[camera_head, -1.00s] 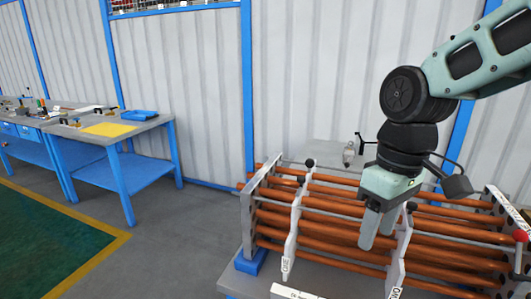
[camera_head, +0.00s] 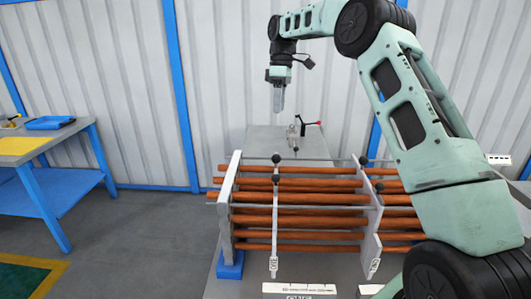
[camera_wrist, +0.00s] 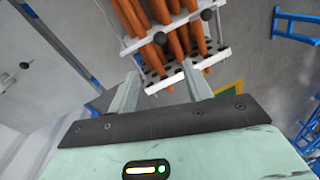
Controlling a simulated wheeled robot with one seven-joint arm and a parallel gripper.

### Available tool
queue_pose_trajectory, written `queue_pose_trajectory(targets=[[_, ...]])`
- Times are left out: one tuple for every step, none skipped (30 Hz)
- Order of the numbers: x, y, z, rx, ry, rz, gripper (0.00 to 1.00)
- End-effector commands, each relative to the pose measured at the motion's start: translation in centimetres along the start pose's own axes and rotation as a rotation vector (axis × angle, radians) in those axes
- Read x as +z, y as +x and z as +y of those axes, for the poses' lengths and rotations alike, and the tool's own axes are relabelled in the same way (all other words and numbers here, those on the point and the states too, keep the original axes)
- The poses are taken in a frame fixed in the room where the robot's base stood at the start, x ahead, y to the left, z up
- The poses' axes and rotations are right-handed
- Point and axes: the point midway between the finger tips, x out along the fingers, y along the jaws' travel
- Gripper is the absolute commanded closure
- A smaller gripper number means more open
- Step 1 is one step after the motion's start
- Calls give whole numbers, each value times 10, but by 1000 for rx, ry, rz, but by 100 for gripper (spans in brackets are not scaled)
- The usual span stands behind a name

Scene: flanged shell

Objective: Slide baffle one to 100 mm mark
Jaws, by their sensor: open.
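My gripper (camera_head: 278,108) is open and empty. It points down, high above and behind the tube bundle, apart from the baffles. In the wrist view its two fingers (camera_wrist: 162,88) are spread, with the bundle seen beyond them. A thin white baffle (camera_head: 274,225) with a black knob on top stands upright across the copper tubes (camera_head: 315,197), near the left end plate (camera_head: 228,215). A second baffle (camera_head: 372,225) stands to its right. Both carry small labels that are too small to read surely. A white scale strip (camera_head: 298,288) lies in front.
A blue block (camera_head: 230,265) sits under the left end plate. My arm hides the bundle's right end. A blue workbench (camera_head: 45,150) stands left, with open floor between.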

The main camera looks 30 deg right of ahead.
Motion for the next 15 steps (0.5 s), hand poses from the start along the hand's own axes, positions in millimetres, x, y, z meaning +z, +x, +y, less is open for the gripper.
queue_pose_trajectory(targets=[[0, 8, -1, -3, 0, -2, 50], [0, 13, -1, -2, 0, -2, 50], [1, 20, -2, -3, 0, -3, 50], [0, 26, -1, -3, 0, -3, 50], [0, 32, -1, -3, 1, -2, 50], [1, 41, -2, -3, 1, -2, 50], [1, 47, -2, -3, 1, -3, 50], [0, 53, -2, -3, 1, -2, 50], [0, 61, -2, -3, 1, -2, 50], [0, 68, -2, -4, 1, -3, 50], [1, 74, -2, -3, 1, -3, 50], [0, 82, -2, -3, 1, -2, 50], [0, 88, -2, -3, 0, -3, 50], [0, 94, -2, -3, 0, -2, 50], [0, 103, -2, -3, 0, -2, 50]])
